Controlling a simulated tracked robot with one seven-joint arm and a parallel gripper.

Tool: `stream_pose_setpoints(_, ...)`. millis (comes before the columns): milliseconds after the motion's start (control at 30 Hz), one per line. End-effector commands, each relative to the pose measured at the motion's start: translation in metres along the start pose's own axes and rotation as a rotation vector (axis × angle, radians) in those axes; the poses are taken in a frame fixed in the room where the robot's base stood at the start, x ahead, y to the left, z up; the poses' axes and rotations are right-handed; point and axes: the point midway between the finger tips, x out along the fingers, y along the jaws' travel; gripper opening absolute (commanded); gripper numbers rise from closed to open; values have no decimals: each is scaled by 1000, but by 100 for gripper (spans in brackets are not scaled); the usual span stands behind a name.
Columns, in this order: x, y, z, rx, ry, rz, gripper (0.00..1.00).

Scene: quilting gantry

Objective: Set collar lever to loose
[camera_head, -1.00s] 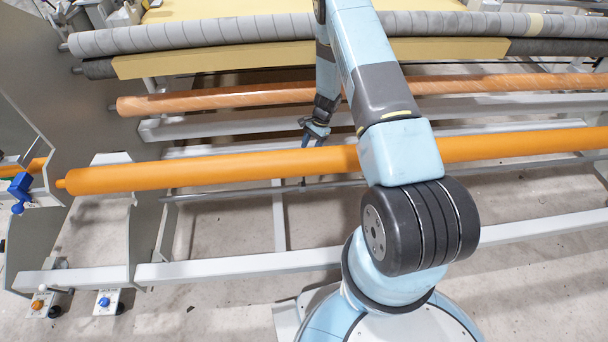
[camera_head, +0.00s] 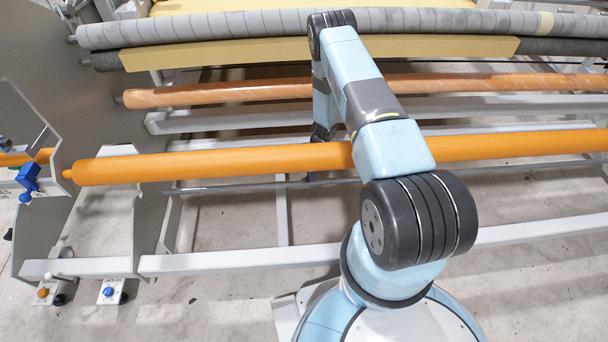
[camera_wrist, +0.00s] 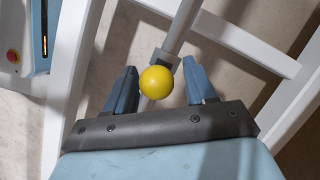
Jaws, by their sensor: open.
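A yellow ball knob (camera_wrist: 156,82) shows in the wrist view at the end of a grey bar (camera_wrist: 180,28); I take it to be the collar lever's knob, though its setting cannot be told. My gripper (camera_wrist: 160,66) is open, with one blue finger on each side of the knob. In the head view the end of my arm goes down behind the orange roller, which hides most of the gripper and the knob.
The long orange roller (camera_head: 210,164) crosses in front of my gripper. A thin grey rail (camera_head: 235,188) runs below it. White frame beams (camera_wrist: 240,40) stand close on the right in the wrist view. A blue handle (camera_head: 28,177) is at the far left.

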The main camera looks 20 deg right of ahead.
Motion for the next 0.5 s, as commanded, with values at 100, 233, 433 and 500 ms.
stream_pose_setpoints(100, 14, 0, 0, 0, -1, 0, 55)
stream_pose_setpoints(233, 22, 0, 0, -1, 0, 0, 55)
stream_pose_setpoints(433, 25, -1, 0, -2, 0, -1, 55)
stream_pose_setpoints(500, 25, -1, 0, -2, 0, -1, 55)
